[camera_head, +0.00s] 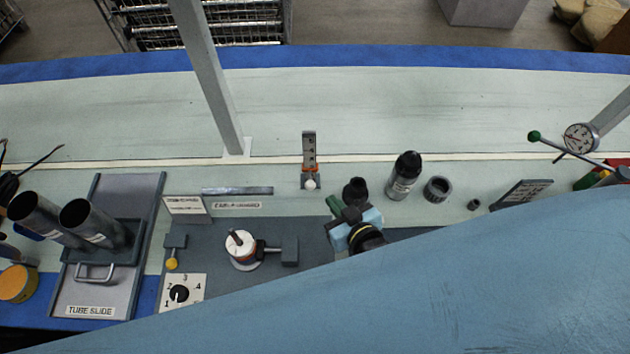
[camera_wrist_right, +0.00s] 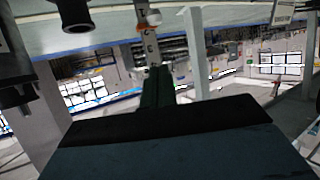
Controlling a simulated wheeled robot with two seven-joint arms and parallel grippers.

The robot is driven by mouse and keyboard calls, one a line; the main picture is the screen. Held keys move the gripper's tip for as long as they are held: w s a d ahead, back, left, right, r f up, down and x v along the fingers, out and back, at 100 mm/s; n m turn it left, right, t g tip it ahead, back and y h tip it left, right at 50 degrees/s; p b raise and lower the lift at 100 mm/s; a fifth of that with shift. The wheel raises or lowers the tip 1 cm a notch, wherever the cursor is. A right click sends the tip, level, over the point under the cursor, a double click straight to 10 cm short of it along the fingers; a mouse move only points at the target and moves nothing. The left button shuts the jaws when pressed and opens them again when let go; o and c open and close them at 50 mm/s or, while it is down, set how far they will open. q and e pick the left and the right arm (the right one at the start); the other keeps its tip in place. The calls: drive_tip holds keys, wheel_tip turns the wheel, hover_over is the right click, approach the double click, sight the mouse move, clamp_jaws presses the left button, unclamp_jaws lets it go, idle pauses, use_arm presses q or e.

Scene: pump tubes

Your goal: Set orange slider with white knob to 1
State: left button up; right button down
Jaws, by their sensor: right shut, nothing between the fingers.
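The orange slider with the white knob (camera_head: 310,183) sits at the low end of a grey upright scale plate (camera_head: 309,146) in the head view. Its marks are too small to read. The slider also shows in the right wrist view (camera_wrist_right: 149,22), above the fingertips. My right gripper (camera_head: 334,204) is shut and empty, to the right of and nearer than the knob, with a visible gap between them. Its dark green fingers (camera_wrist_right: 157,85) point toward the slider in the right wrist view. My left gripper is not in view.
A black knob (camera_head: 355,190) stands close beside my right gripper. A white-topped valve (camera_head: 241,245) and a numbered dial (camera_head: 180,293) are at left. My right arm hides the lower right.

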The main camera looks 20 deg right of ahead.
drive_tip(key=b, duration=0.2)
approach(310, 180)
wheel_tip(310, 180, up, 2)
drive_tip(key=w+a, duration=0.1)
drive_tip(key=w, duration=0.2)
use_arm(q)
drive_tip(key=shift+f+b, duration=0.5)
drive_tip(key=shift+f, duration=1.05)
use_arm(e)
drive_tip(key=shift+w+a+f, duration=0.1)
drive_tip(key=shift+w+f, duration=0.35)
drive_tip(key=shift+f, duration=0.45)
drive_tip(key=shift+w+a+f, duration=0.1)
drive_tip(key=shift+w+f, duration=0.3)
drive_tip(key=shift+f, duration=0.5)
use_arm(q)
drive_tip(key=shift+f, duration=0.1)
use_arm(e)
drive_tip(key=shift+f, duration=0.1)
